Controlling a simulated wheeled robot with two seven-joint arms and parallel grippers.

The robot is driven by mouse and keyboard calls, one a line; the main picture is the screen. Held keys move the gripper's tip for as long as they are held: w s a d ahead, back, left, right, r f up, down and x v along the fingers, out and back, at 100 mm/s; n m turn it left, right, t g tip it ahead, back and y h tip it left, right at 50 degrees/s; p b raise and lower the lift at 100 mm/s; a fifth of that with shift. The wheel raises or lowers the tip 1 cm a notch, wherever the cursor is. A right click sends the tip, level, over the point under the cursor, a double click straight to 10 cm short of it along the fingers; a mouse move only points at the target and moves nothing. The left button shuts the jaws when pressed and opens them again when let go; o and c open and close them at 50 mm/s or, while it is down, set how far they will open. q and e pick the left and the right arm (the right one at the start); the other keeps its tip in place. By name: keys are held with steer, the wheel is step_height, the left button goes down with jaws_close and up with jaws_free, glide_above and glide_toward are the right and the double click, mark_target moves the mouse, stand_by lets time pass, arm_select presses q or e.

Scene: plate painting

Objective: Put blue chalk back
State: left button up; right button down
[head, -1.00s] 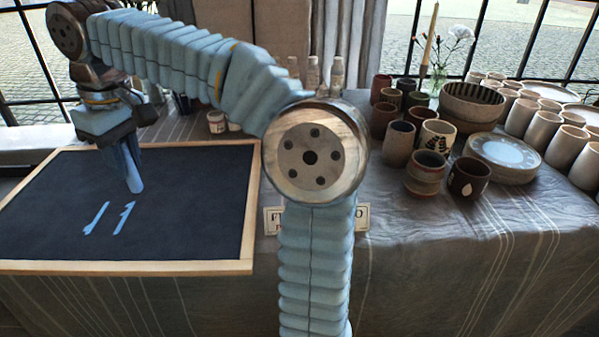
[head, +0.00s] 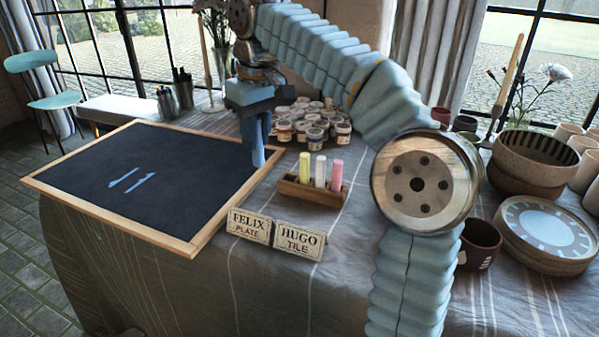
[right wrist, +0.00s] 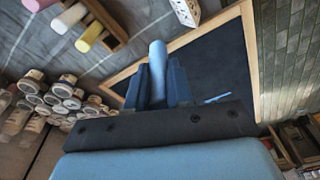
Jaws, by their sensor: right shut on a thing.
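My right gripper (head: 256,135) is shut on the blue chalk (head: 258,157), which points down near the right frame edge of the chalkboard. The chalk also shows between the fingers in the right wrist view (right wrist: 157,60). The wooden chalk holder (head: 312,192) stands on the table to the right of the gripper, with a yellow chalk (head: 305,168), a white chalk (head: 321,171) and a pink chalk (head: 337,175) upright in it. The black chalkboard (head: 110,190) bears two short blue strokes (head: 132,180). My left gripper is out of view.
Several small paint jars (head: 315,135) stand behind the holder. Name cards reading FELIX PLATE (head: 249,225) and HUGO TILE (head: 299,240) stand in front of it. Bowls (head: 532,160) and stacked plates (head: 548,232) are at the right.

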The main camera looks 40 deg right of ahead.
steer(key=shift+w+d+f+b, duration=0.25)
steer(key=shift+w+d+f, duration=0.25)
steer(key=shift+d+f, duration=1.25)
steer(key=shift+w+d+f+b, duration=0.2)
steer(key=shift+w+d+f, duration=0.25)
steer(key=shift+d+f, duration=1.35)
steer(key=shift+w+d+f+b, duration=0.25)
steer(key=shift+w+d+f, duration=0.25)
steer(key=shift+d+f, duration=1.25)
steer(key=shift+a+f, duration=0.45)
steer(key=shift+f, duration=0.15)
steer(key=c, duration=1)
jaws_free()
